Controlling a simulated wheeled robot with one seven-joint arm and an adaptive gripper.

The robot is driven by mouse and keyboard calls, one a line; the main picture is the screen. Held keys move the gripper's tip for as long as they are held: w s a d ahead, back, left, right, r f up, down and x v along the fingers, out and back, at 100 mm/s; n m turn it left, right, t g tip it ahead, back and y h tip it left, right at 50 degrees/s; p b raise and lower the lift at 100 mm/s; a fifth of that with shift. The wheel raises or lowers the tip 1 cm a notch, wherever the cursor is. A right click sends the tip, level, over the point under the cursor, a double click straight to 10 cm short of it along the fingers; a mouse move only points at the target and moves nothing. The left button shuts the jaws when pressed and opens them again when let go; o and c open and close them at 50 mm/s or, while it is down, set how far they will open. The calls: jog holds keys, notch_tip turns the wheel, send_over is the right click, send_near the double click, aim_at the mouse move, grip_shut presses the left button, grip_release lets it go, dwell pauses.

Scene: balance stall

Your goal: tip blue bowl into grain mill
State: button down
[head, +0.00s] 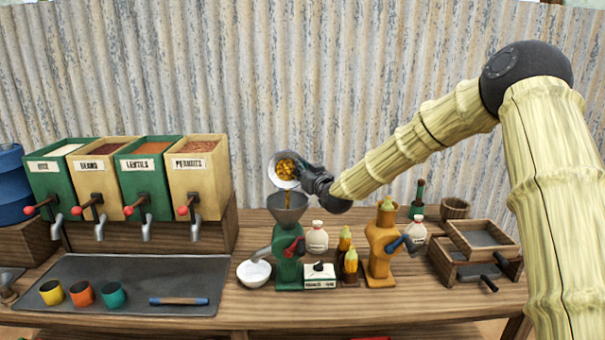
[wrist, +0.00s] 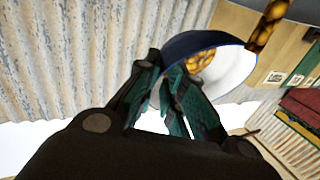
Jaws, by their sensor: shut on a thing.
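The blue bowl (head: 278,177) is tilted steeply above the green grain mill (head: 289,262). Its blue outside and white inside show in the wrist view (wrist: 236,70). Golden-brown grain (head: 287,167) is in the bowl, and a thin stream (head: 288,197) falls from its lip toward the mill's grey hopper (head: 287,212). The stream also shows in the wrist view (wrist: 266,26). My gripper (head: 309,177) is shut on the bowl's side, to the right of the hopper and higher. The hopper's inside is mostly hidden.
A white bowl (head: 253,273) stands under the green mill's spout. An orange mill (head: 382,250) and small jars stand to the right. Labelled dispensers (head: 147,175) stand at left, behind a grey mat (head: 140,297) with three cups. Wooden trays (head: 478,245) are at far right.

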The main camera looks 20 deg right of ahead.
jog(key=shift+s+a+f+n+t+y+b, duration=0.15)
jog(key=shift+s+f+n+t+b, duration=0.4)
jog(key=shift+b, duration=1.75)
jog(key=shift+s+a+n+t+y+b, duration=0.15)
jog(key=shift+t+b, duration=0.75)
jog(key=shift+b, duration=1.35)
jog(key=shift+s+a+f+n+t+y+b, duration=0.1)
jog(key=shift+s+f+n+t+y+b, duration=0.35)
jog(key=shift+b, duration=1.85)
jog(key=shift+s+a+r+n+t+y+b, duration=0.15)
jog(key=shift+s+n+t+y+b, duration=0.5)
jog(key=shift+b, duration=1.6)
jog(key=shift+s+a+r+n+t+y+b, duration=0.1)
jog(key=shift+s+n+t+y+b, duration=0.45)
jog(key=shift+b, duration=1.65)
jog(key=shift+s+a+r+n+t+y+b, duration=0.15)
jog(key=shift+s+n+t+y+b, duration=0.45)
jog(key=shift+b, duration=1.65)
